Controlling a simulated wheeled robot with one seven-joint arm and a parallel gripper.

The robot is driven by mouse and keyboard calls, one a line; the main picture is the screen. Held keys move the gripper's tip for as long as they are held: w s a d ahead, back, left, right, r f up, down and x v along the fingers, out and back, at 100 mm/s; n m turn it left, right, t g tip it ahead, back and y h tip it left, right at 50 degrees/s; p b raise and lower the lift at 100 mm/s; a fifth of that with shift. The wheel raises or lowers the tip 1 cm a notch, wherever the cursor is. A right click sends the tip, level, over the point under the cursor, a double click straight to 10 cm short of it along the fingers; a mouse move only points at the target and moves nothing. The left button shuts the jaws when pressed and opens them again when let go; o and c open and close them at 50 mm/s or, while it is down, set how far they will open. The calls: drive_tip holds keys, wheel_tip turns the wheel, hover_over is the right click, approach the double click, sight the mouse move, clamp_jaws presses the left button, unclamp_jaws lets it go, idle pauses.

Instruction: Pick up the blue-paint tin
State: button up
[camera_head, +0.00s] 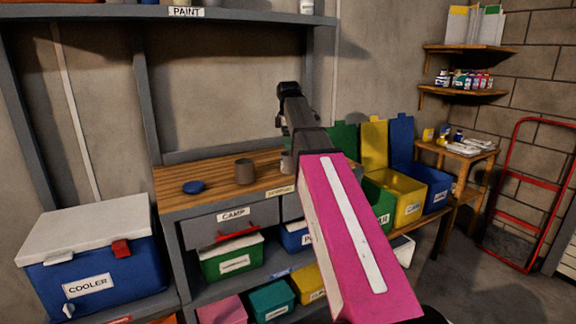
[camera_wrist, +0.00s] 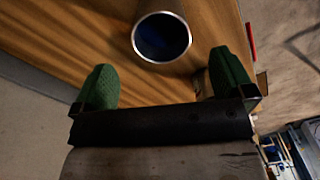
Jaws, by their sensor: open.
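The tin lies ahead of the gap between the fingertips and touches neither. In the head view one grey-brown tin (camera_head: 245,171) stands on the bench, and another grey tin (camera_head: 287,162) is partly hidden by my arm. I cannot tell for certain which of them the wrist view shows. The fingers are not clearly visible in the head view.
Green, yellow (camera_head: 400,193) and blue open bins stand right of my arm. A PAINT shelf (camera_head: 100,11) runs overhead.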

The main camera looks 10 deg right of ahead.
sight(289, 159)
wheel_tip(289, 159, down, 8)
drive_tip(key=shift+s+d+f, duration=0.1)
drive_tip(key=shift+f, duration=0.15)
drive_tip(key=shift+c, duration=0.3)
drive_tip(key=c, duration=1.1)
drive_tip(key=shift+o, duration=0.2)
drive_tip(key=shift+r, duration=0.15)
